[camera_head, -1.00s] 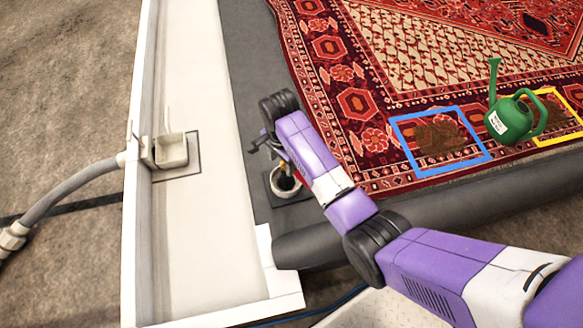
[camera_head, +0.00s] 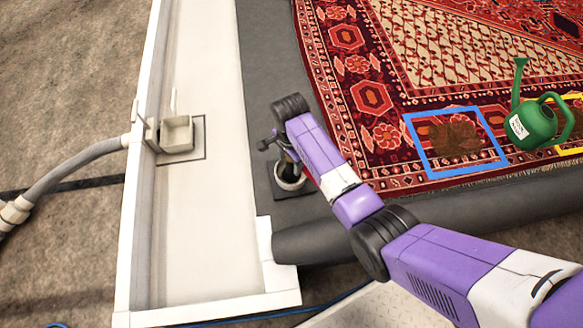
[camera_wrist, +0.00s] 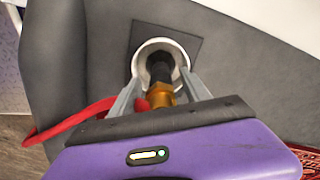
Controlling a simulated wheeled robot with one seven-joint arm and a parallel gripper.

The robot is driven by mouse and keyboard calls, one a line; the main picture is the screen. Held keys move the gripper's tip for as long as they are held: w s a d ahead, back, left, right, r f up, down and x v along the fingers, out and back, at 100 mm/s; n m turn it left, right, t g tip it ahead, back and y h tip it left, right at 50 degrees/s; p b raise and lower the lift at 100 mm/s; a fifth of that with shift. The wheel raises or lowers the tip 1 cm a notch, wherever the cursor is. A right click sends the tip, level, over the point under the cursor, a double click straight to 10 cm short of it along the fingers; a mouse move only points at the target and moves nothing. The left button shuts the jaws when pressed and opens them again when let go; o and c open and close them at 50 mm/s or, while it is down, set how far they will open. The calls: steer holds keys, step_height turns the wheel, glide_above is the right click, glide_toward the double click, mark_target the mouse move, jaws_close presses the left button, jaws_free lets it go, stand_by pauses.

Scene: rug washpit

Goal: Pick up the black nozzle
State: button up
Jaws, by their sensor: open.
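The black nozzle (camera_wrist: 159,68) points into a round white cup (camera_wrist: 143,62) on a dark square plate. A brass fitting (camera_wrist: 161,95) joins its near end, with a red part beside it. My gripper (camera_wrist: 157,90) is open, with one grey finger on each side of the brass fitting; I cannot tell whether they touch it. In the head view the white cup (camera_head: 291,181) sits on the dark mat left of my arm, and the nozzle is mostly hidden there by my wrist.
A red hose (camera_wrist: 65,129) curves left of my gripper. The patterned rug (camera_head: 375,97) lies right of the cup, with a blue frame (camera_head: 420,150) around a brown stain and a green watering can (camera_head: 535,122). A white channel (camera_head: 205,215) with a drain box (camera_head: 177,135) runs left.

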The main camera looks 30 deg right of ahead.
jaws_close()
steer(key=shift+r, duration=0.15)
